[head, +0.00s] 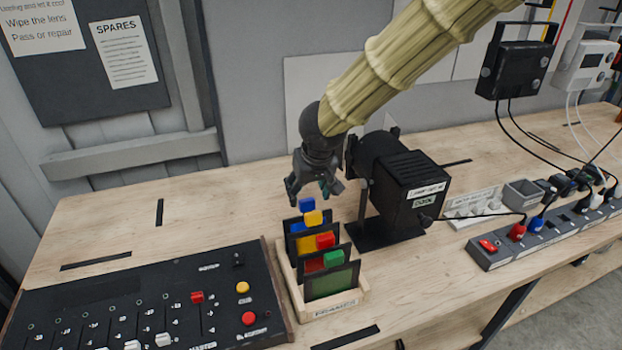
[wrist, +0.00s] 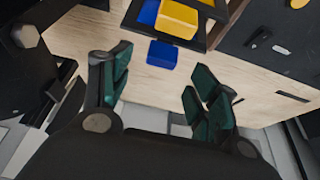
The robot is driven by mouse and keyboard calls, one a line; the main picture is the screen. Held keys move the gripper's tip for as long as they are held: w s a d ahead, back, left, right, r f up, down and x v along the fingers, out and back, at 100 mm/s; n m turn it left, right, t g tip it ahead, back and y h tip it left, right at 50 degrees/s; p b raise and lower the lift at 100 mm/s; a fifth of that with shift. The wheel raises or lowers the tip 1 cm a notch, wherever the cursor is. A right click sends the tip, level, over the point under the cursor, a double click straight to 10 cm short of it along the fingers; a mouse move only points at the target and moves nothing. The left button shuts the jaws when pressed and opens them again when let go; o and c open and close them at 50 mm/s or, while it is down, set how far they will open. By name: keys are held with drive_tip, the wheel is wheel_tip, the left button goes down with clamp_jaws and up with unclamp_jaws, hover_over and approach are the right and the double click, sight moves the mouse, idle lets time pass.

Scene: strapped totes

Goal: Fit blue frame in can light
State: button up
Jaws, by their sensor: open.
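The blue frame shows as a blue tab (head: 307,205) at the back of a wooden rack, with a strip of blue gel below it. The blue tab (wrist: 162,54) also shows in the wrist view, between and beyond my fingertips. My gripper (head: 316,190) is open and empty, just above the blue tab; in the wrist view its dark green finger pads (wrist: 160,70) are spread apart. The can light (head: 408,188) is a black lamp with vents and a label, standing right of the rack.
The rack (head: 340,304) also holds frames with yellow (head: 313,218), red (head: 326,240) and green (head: 334,258) tabs in front. A black control panel (head: 150,300) lies left; a power strip (head: 545,237) with plugs and cables lies right. Bare bench lies behind the panel.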

sight(306, 199)
drive_tip(key=shift+p+x, duration=0.35)
drive_tip(key=shift+x, duration=2.2)
drive_tip(key=shift+c, duration=0.2)
drive_tip(key=c, duration=1.2)
drive_tip(key=shift+r+p, duration=2.05)
drive_tip(key=shift+r, duration=0.9)
